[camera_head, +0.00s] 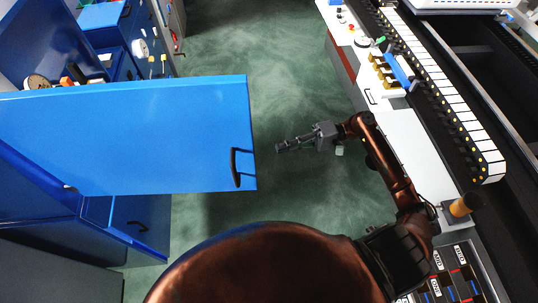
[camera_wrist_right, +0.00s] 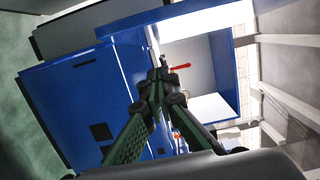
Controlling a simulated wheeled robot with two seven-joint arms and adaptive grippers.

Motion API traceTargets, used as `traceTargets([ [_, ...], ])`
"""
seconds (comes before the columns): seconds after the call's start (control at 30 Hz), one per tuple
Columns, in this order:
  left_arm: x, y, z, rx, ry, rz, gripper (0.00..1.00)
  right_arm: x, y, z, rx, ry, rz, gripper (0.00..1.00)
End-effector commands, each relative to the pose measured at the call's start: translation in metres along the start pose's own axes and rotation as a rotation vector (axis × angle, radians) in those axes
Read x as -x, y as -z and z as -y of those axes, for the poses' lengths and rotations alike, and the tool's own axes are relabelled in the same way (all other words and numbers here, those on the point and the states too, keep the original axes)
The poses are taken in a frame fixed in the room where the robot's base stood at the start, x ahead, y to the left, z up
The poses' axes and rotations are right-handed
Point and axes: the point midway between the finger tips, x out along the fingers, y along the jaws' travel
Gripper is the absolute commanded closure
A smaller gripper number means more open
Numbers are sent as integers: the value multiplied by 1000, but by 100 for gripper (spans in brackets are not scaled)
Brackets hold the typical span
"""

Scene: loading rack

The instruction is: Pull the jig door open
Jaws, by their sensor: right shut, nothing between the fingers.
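A large blue door (camera_head: 130,135) with a black bar handle (camera_head: 236,168) stands swung out from the blue cabinet (camera_head: 35,200) at the left, over the green floor. My right gripper (camera_head: 280,147) is shut and empty. It is to the right of the door's handle edge, apart from it, pointing left. In the right wrist view its fingertips (camera_wrist_right: 160,76) meet in front of a blue cabinet body (camera_wrist_right: 85,95) with an open, light-lined compartment (camera_wrist_right: 210,70). A red-handled item (camera_wrist_right: 178,67) shows just beyond the fingertips. My left gripper is not in view.
A lower blue drawer front (camera_head: 140,226) with a dark handle is below the door. More blue cabinets with tools (camera_head: 75,75) stand at the back left. A long machine with a white-and-black rail (camera_head: 440,90) runs along the right. Green floor (camera_head: 250,50) is clear between.

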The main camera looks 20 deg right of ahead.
Motion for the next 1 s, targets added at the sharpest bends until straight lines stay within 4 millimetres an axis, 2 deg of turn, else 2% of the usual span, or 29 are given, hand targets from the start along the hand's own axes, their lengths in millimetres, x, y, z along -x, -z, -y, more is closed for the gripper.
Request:
traceTargets([
  [0.5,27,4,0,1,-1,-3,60,-96,-1,2,-1,3,-2,100],
  [0.7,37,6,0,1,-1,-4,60,-100,-29,0,-2,0,-3,100],
  [1.0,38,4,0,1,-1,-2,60,-102,-38,-1,-2,0,-5,100],
])
